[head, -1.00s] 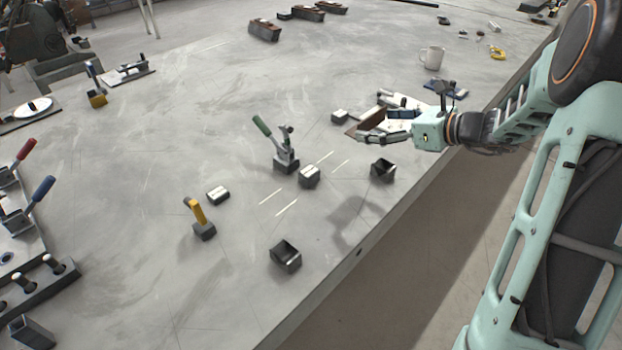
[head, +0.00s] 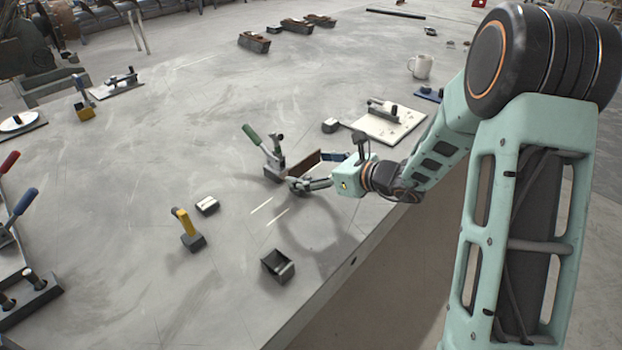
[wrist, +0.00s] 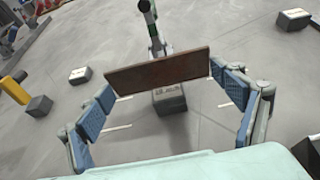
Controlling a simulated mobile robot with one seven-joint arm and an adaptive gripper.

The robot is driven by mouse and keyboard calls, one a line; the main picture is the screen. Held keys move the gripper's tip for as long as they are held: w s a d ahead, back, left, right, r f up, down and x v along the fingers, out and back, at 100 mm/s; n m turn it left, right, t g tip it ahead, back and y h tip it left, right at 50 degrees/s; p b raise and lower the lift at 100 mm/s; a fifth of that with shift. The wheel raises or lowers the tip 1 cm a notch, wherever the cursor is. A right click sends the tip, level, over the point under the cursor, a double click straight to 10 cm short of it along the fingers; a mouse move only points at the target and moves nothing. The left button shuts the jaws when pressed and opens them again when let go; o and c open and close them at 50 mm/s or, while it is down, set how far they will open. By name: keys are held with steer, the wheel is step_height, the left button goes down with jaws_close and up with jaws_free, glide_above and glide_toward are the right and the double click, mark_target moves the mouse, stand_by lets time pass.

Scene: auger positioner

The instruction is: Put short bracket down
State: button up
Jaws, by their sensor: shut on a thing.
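The short bracket, a flat rust-brown plate (head: 304,163), is held in my gripper (head: 312,178). In the wrist view the bracket (wrist: 158,70) spans between the two blue-padded fingers of my gripper (wrist: 168,88), which pinch it at its ends. It appears raised above the table. A green-handled clamp (head: 254,137) stands just beyond it in the head view. Whether the bracket touches the block or clamp I cannot tell.
A yellow-handled clamp (head: 185,225), a small block (head: 207,205) and an open dark box (head: 277,266) stand left and in front. A white plate with a clamp (head: 385,124), another block (head: 330,126) and a mug (head: 421,67) lie behind. The table edge is close on the right.

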steer(key=shift+f, duration=1.35)
steer(key=shift+f+b, duration=0.2)
steer(key=shift+b, duration=0.15)
steer(key=o, duration=1.4)
steer(key=shift+r, duration=0.15)
steer(key=shift+d+r+p, duration=0.15)
steer(key=shift+d+p, duration=0.1)
steer(key=shift+p, duration=0.05)
steer(key=p+v, duration=0.1)
steer(key=v, duration=1)
steer(key=shift+s+d+r, duration=0.15)
steer(key=shift+s, duration=0.1)
